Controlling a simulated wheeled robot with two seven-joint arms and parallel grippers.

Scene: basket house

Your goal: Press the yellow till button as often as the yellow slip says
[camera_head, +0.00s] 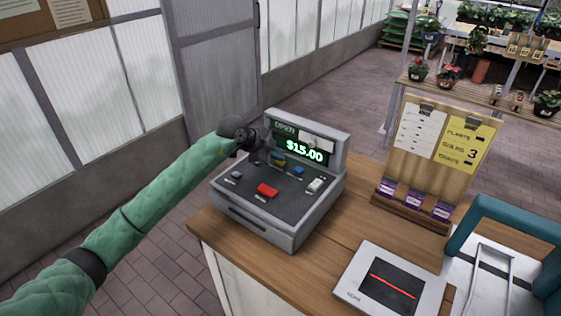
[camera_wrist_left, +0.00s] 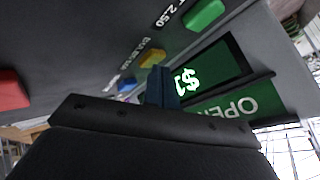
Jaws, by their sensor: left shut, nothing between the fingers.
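The grey till (camera_head: 285,185) stands on the wooden counter, its screen (camera_head: 304,152) reading $15.00 beside OPEN. Its yellow button (camera_head: 278,161) is partly hidden by my left gripper (camera_head: 268,156) in the head view. The wrist view shows the yellow button (camera_wrist_left: 152,59) just beyond my shut, empty fingers (camera_wrist_left: 162,88); I cannot tell whether they touch it. A green button (camera_wrist_left: 204,14), blue button (camera_head: 298,170) and red button (camera_head: 266,190) are nearby. The yellow slip (camera_head: 461,147) is clipped to a board and shows a large 3; its words are small. My right gripper is out of view.
A white slip (camera_head: 418,130) hangs beside the yellow one, above purple packets (camera_head: 413,198). A scanner pad (camera_head: 390,283) with a red line lies at the front right of the counter. A teal frame (camera_head: 515,218) stands at the right edge.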

